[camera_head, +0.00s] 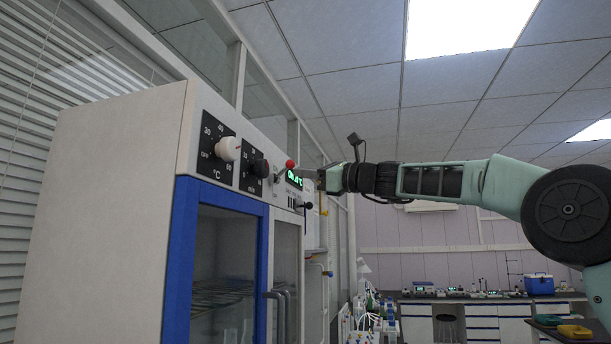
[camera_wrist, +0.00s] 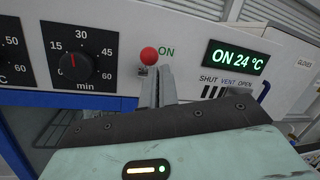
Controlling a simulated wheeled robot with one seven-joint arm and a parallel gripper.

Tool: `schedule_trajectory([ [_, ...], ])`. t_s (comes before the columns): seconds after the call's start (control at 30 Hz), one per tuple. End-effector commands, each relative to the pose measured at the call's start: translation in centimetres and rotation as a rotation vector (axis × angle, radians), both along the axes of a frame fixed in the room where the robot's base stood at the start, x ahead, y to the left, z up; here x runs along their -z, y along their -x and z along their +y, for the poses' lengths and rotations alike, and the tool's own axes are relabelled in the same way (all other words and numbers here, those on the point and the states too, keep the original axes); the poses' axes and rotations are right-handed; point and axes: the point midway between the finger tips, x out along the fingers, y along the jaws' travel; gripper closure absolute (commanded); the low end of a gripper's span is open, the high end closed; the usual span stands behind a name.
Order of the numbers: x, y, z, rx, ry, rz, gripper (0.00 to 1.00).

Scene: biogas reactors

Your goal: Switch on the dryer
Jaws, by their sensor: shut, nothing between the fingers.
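The dryer (camera_head: 120,190) is a white cabinet with a blue-framed glass door at the left of the head view. Its red ball-topped switch (camera_head: 290,164) sits on the upper panel; in the wrist view the red ball (camera_wrist: 149,56) stands beside the green word ON. The green display (camera_wrist: 236,57) reads "ON 24 °C". My gripper (camera_wrist: 158,75) is shut and empty, its fingertips just below the red ball; whether they touch the switch I cannot tell. In the head view my gripper (camera_head: 322,180) is at the panel's right end, its fingers partly unclear.
A white temperature knob (camera_head: 228,149) and a black minute timer knob (camera_wrist: 75,67) are left of the switch. A dark vent lever (camera_head: 303,205) is below the display, under the SHUT, VENT and OPEN marks. Benches with a blue cooler box (camera_head: 538,284) stand far back.

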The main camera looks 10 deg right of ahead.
Motion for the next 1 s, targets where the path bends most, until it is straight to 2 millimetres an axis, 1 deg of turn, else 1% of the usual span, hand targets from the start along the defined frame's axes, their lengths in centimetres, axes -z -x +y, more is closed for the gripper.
schedule_trajectory([
  [0.03, -0.8, 0.1, 0.1, -0.002, -0.003, -0.004, 1.0],
  [0.4, -2.7, 0.4, 0.6, -0.006, -0.012, -0.012, 1.0],
  [1.0, -3.1, 0.5, 0.8, -0.007, -0.013, -0.011, 1.0],
])
